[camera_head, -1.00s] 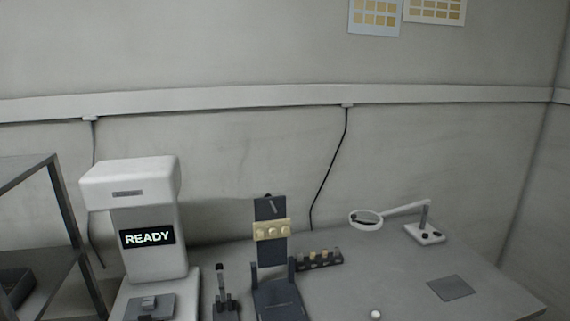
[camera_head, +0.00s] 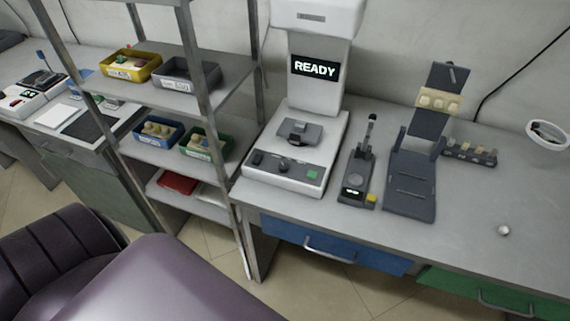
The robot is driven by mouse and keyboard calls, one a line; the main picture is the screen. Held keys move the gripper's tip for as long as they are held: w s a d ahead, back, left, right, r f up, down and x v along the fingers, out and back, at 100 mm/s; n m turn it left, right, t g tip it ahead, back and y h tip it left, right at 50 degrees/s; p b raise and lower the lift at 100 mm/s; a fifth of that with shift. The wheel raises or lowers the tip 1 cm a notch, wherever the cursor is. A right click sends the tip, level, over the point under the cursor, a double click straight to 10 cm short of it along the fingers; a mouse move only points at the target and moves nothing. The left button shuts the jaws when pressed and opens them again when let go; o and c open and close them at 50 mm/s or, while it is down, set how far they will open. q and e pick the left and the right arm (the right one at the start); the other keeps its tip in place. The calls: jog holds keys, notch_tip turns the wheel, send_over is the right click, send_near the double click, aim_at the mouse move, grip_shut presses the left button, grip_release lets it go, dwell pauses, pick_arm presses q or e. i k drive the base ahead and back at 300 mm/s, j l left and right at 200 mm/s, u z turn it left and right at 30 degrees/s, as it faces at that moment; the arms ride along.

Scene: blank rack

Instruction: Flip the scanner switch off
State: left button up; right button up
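The scanner (camera_head: 321,95) is a white upright machine on the bench, with a black screen (camera_head: 314,67) reading "READY". Its base holds a small grey stage (camera_head: 299,131). The front panel of the base carries a dark rocker-like control (camera_head: 257,157), a dark knob-like control (camera_head: 283,165) and a green square button (camera_head: 313,175). I cannot tell which of these is the switch or what position it is in. Neither of my grippers shows in the head view.
A metal shelf rack (camera_head: 205,99) with yellow, grey, blue and green bins stands left of the scanner. A small lever device (camera_head: 356,180) and a dark stand (camera_head: 411,187) sit right of it. A purple padded shape (camera_head: 165,285) fills the lower left. The bench front right is mostly clear.

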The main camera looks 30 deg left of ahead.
aim_at(258, 159)
jog(key=j+u, duration=0.3)
jog(key=u, duration=0.2)
jog(key=j+u, duration=0.3)
jog(key=u, duration=0.15)
